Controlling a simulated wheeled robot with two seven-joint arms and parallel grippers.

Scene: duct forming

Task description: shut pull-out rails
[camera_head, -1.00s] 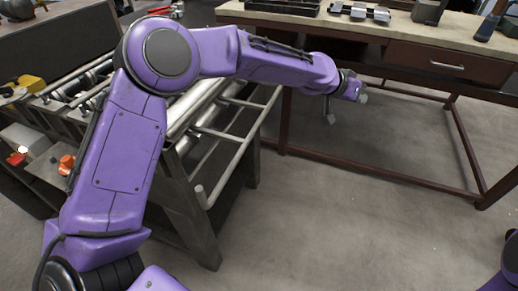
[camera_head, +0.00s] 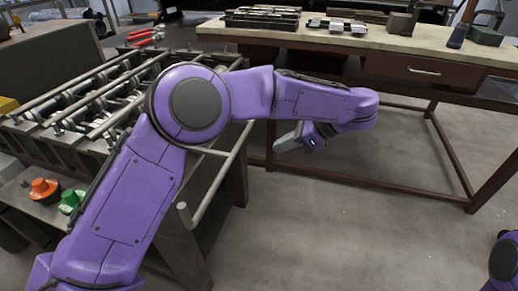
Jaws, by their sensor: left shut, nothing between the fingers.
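The pull-out rails (camera_head: 216,184) are grey metal bars that stick out from the right side of the forming machine (camera_head: 212,234). A long bar joins their outer ends, and its near end rises as a short rounded stub. My left arm crosses in front of the rails and hides part of them. My left gripper (camera_head: 287,140) is shut and empty, to the right of the far end of the outer bar, with a gap of floor seen between them. Only a purple part of my right arm shows at the lower right edge; its gripper is out of view.
The machine's top carries rollers and long bars (camera_head: 85,92), with an orange knob (camera_head: 44,188) and a green knob (camera_head: 72,201) at its front. Red-handled pliers (camera_head: 146,36) lie behind. A workbench (camera_head: 330,38) with a drawer stands beyond my left gripper. Floor to the right is clear.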

